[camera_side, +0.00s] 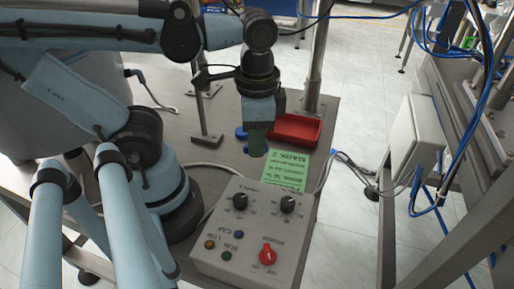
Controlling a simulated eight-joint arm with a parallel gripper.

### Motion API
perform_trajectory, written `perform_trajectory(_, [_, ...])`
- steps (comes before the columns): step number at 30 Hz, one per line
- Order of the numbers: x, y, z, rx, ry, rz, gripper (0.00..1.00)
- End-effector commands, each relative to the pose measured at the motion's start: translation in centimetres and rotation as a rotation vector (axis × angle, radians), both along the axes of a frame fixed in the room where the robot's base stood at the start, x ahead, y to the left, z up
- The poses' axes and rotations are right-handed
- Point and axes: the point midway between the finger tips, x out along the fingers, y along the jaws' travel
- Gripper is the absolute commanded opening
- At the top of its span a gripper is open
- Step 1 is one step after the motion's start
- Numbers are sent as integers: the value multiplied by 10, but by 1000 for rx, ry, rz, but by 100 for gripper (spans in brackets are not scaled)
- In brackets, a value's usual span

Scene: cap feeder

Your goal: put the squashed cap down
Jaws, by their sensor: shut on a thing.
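My gripper (257,148) points straight down over the table, left of the red tray (297,130). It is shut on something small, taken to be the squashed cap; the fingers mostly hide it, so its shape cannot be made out. A round blue cap (240,133) shows just left of the gripper, apparently on the table. A small bit of blue also shows at the left edge of the fingertips; I cannot tell whether it is held or lies behind them.
A grey control box (251,236) with knobs and a red switch stands in front of the gripper. A green label (284,171) lies between box and tray. A metal post (316,60) rises behind the tray. Cables run along the table's right edge.

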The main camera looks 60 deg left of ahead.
Motion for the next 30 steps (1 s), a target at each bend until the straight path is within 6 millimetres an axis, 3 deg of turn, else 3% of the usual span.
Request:
perform_trajectory(8, [58, 9, 9, 40, -9, 127, 0])
perform_trajectory(18, [127, 25, -3, 84, -20, 269, 0])
perform_trajectory(24, [151, 32, -13, 101, -24, 320, 0])
perform_trajectory(30, [160, 42, -21, 107, -26, 340, 0])
